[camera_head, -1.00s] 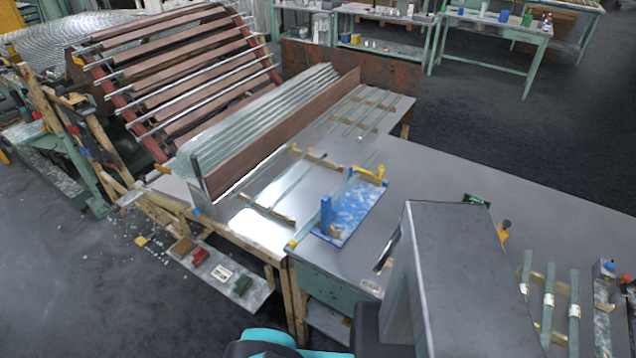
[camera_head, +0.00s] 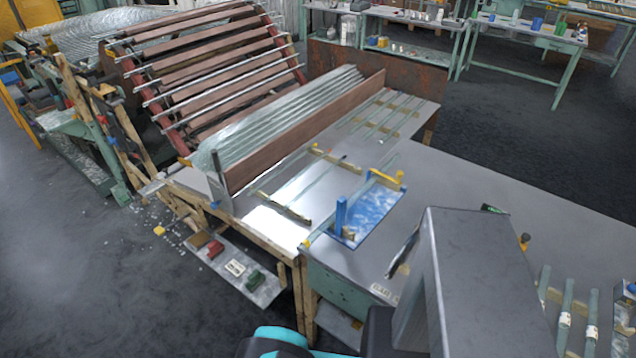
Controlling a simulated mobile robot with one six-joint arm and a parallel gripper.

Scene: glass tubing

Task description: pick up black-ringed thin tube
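Thin pale-green glass tubes lie on the metal table. One thin tube (camera_head: 304,186) rests across two wooden strips left of the blue board. Several thin tubes (camera_head: 378,119) lie on strips farther back.
A brown board (camera_head: 300,135) walls off a stack of long tubes (camera_head: 285,118). Thicker tubes with white labels (camera_head: 566,318) lie at the right front. A small orange and dark object (camera_head: 524,242) stands on the table. A slatted roller rack (camera_head: 200,75) stands at the left. Grey floor lies in front.

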